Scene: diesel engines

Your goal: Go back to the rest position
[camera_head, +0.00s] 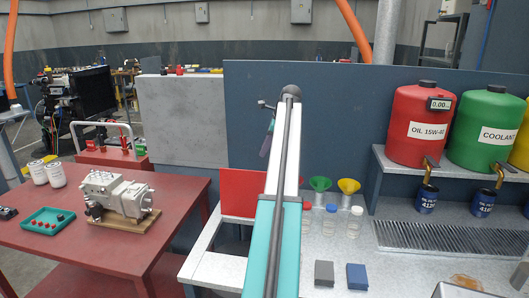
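My arm reaches up through the middle of the view, teal below and white above, to a dark joint at the top. Small grey and purplish parts show just left of that joint, in front of the dark blue panel. My gripper cannot be made out clearly among them, and its fingers are too small or hidden to read. I see nothing clearly held.
Left: a red table (75,222) with a metal pump (120,197), white canisters and a green tray (48,221). Right: a grey bench with funnels (348,186), jars, grey and blue blocks (357,276), red oil (420,125) and green coolant tanks (485,130). A blue panel (335,115) stands behind.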

